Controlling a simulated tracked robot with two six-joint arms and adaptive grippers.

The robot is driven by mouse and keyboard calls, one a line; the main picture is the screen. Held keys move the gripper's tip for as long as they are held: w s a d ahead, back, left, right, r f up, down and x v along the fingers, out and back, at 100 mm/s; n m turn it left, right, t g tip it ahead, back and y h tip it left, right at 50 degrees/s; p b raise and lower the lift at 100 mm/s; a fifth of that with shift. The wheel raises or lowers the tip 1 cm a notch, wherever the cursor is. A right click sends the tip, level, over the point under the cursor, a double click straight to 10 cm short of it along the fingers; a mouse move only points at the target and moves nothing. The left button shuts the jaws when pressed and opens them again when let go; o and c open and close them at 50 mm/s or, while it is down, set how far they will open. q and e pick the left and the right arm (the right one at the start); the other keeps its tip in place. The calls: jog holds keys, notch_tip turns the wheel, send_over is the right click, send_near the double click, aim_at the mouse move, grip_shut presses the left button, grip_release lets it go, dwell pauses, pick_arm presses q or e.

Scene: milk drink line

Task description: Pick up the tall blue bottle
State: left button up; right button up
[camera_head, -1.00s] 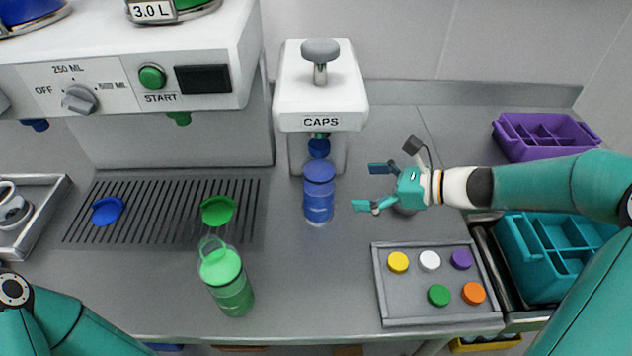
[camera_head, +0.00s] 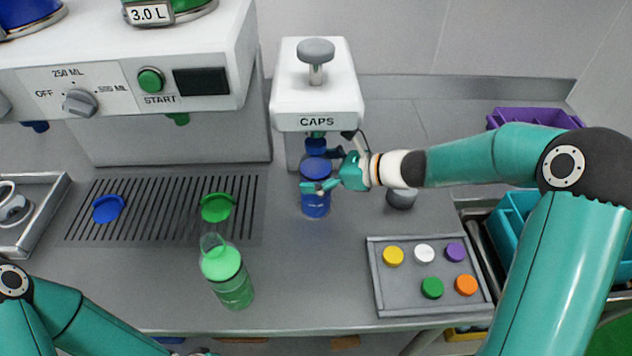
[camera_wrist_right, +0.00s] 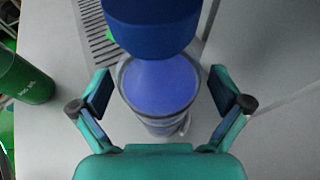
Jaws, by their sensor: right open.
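The blue bottle (camera_head: 316,206) stands upright on the counter under the CAPS machine (camera_head: 316,95). My right gripper (camera_head: 325,172) is at the bottle from the right, its fingers level with the upper part. In the right wrist view, the bottle's round blue top (camera_wrist_right: 160,86) lies between the two open fingers of my right gripper (camera_wrist_right: 160,100), with gaps on both sides. A dark blue part (camera_wrist_right: 150,22) hangs just over the bottle. Only a sliver of what seems to be my left gripper shows at the bottom edge of the head view; its fingers are hidden.
A green bottle (camera_head: 230,282) stands at the front left. Blue (camera_head: 108,208) and green (camera_head: 217,207) lids rest on the drain grille. A tray (camera_head: 385,300) of several coloured caps lies at the right.

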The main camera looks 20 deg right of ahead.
jog(key=shift+c, duration=0.2)
jog(key=c, duration=1.6)
jog(key=shift+c, duration=0.7)
jog(key=shift+r, duration=0.3)
